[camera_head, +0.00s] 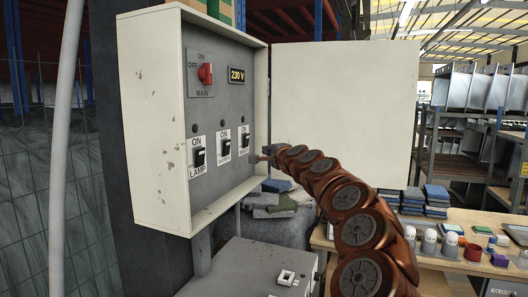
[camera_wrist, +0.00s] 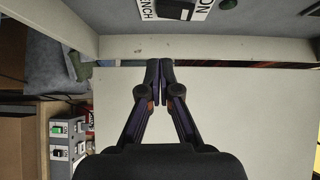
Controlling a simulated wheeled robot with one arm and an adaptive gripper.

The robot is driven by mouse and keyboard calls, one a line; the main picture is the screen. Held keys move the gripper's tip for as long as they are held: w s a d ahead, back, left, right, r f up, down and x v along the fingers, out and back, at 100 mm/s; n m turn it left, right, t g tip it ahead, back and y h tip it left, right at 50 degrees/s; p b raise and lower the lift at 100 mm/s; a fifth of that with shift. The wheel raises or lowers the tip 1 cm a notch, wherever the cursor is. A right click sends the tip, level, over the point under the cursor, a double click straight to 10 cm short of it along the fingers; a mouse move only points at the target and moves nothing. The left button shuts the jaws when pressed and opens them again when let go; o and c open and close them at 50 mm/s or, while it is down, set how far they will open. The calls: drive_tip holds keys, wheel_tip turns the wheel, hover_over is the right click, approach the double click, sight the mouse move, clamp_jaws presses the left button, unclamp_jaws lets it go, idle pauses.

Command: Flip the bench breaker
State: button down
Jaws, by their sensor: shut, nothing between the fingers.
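The grey breaker panel (camera_head: 222,95) in the open white box carries a row of black breakers under ON labels. The bench breaker (camera_head: 244,143) is the rightmost; its label ends in "NCH" upside down in the wrist view, with the black breaker (camera_wrist: 175,8) at the top edge, partly cut off. I cannot tell its lever's position. My gripper (camera_head: 265,153) is just right of the bench breaker in the head view. In the wrist view my gripper (camera_wrist: 160,66) is shut and empty, its fingertips below the breaker with no contact visible.
The lamp breaker (camera_head: 198,157) and a middle breaker (camera_head: 225,147) sit to the left. A red main switch (camera_head: 206,74) and a 230 V display (camera_head: 237,75) are above. The box's white door (camera_head: 345,100) stands open on the right. A grey box (camera_head: 250,275) is below.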

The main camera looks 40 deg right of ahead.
drive_tip(key=shift+f+b+v, duration=0.15)
drive_tip(key=shift+b+v, duration=0.1)
drive_tip(key=shift+v, duration=1)
drive_tip(key=shift+f+b+v, duration=0.1)
drive_tip(key=shift+b+v, duration=0.1)
drive_tip(key=shift+v, duration=1.1)
